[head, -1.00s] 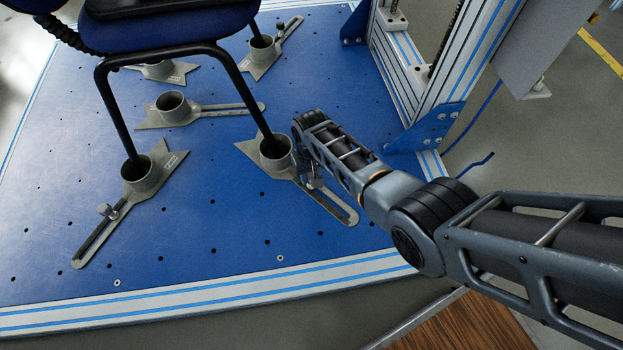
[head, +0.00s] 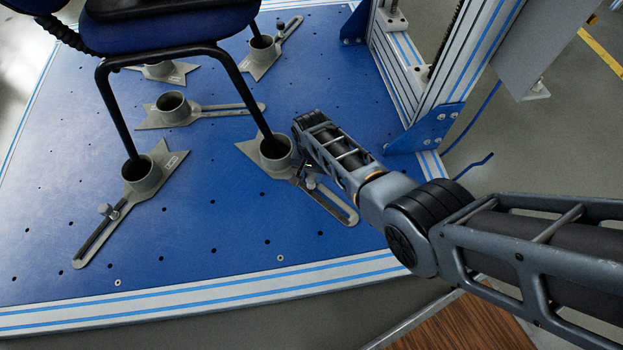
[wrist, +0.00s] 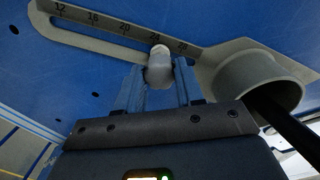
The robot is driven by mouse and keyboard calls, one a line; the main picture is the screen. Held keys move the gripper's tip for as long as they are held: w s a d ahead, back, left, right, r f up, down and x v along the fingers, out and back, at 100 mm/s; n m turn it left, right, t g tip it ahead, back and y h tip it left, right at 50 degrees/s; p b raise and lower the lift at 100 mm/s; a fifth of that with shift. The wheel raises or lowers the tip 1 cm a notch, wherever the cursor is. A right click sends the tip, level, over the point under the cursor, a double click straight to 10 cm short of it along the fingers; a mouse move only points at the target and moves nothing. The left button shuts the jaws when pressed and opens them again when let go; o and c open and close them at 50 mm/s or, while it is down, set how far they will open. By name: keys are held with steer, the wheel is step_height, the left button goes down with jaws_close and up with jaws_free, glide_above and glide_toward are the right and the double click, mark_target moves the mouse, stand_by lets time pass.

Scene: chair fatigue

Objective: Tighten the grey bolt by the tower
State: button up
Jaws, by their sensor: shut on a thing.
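The grey bolt (wrist: 159,68) stands in the slot of a grey clamp plate (wrist: 95,42), close to that plate's round cup (wrist: 258,82). My gripper (wrist: 159,82) is shut on the bolt, with one finger on each side of its head. In the head view my gripper (head: 309,181) is over the slotted arm of the clamp (head: 334,208) nearest the tower (head: 408,50). The bolt is mostly hidden there by my wrist. A black chair leg (head: 250,98) stands in this clamp's cup.
A blue chair (head: 165,30) stands above the blue perforated platform (head: 210,240), its legs in grey cups. Another slotted clamp (head: 95,232) with a bolt lies at the left. The tower's blue bracket (head: 427,128) is right of my wrist. The front of the platform is clear.

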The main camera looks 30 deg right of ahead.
steer(key=shift+m, duration=0.6)
steer(key=m, duration=0.3)
steer(key=shift+m, duration=0.5)
steer(key=m, duration=0.4)
steer(key=o, duration=1.1)
steer(key=shift+c, duration=0.2)
